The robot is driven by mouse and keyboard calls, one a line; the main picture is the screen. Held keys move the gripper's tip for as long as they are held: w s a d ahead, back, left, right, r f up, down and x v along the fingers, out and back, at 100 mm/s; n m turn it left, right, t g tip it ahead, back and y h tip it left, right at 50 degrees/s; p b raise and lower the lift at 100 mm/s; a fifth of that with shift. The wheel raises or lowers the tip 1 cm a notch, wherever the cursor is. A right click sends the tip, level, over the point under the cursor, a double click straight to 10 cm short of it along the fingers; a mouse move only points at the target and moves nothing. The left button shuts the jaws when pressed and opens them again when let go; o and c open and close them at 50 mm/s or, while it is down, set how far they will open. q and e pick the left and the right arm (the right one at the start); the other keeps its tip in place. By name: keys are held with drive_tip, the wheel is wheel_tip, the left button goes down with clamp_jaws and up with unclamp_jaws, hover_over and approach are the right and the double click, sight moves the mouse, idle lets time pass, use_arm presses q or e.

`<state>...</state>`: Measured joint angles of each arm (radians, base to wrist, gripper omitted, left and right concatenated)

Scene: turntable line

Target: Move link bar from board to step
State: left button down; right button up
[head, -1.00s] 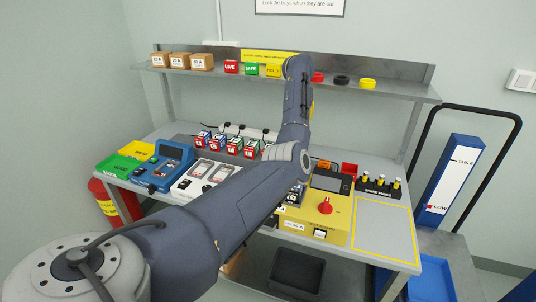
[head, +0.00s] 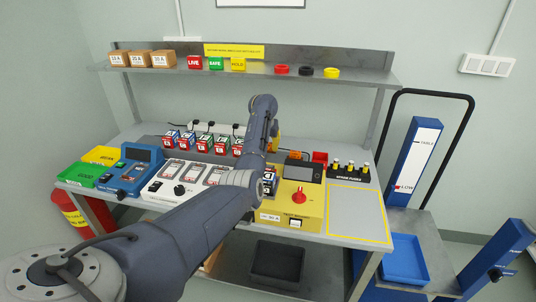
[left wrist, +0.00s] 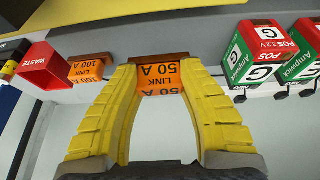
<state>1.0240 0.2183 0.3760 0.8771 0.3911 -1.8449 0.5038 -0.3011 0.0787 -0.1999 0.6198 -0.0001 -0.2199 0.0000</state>
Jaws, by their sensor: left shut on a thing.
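The link bar (left wrist: 158,80), orange and marked LINK 50 A with a brown strip along its edge, sits between the yellow fingers of my left gripper (left wrist: 159,72) in the left wrist view. The fingers are shut on it. I cannot clearly make out the board or the step. My right gripper is out of view.
A red WASTE bin (left wrist: 46,68) and several red-green cells (left wrist: 251,55) flank the gripper. A yellow tester (head: 285,207) stands in front, with a black fuse rack (head: 345,172) to its right. A yellow-outlined bench area (head: 357,212) is clear. A blue tray (head: 404,262) is lower right.

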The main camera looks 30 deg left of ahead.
use_arm(q)
drive_tip(key=shift+f, duration=2.1)
drive_tip(key=shift+f, duration=0.2)
drive_tip(key=c, duration=0.8)
unclamp_jaws()
drive_tip(key=shift+r, duration=0.1)
drive_tip(key=v, duration=1.2)
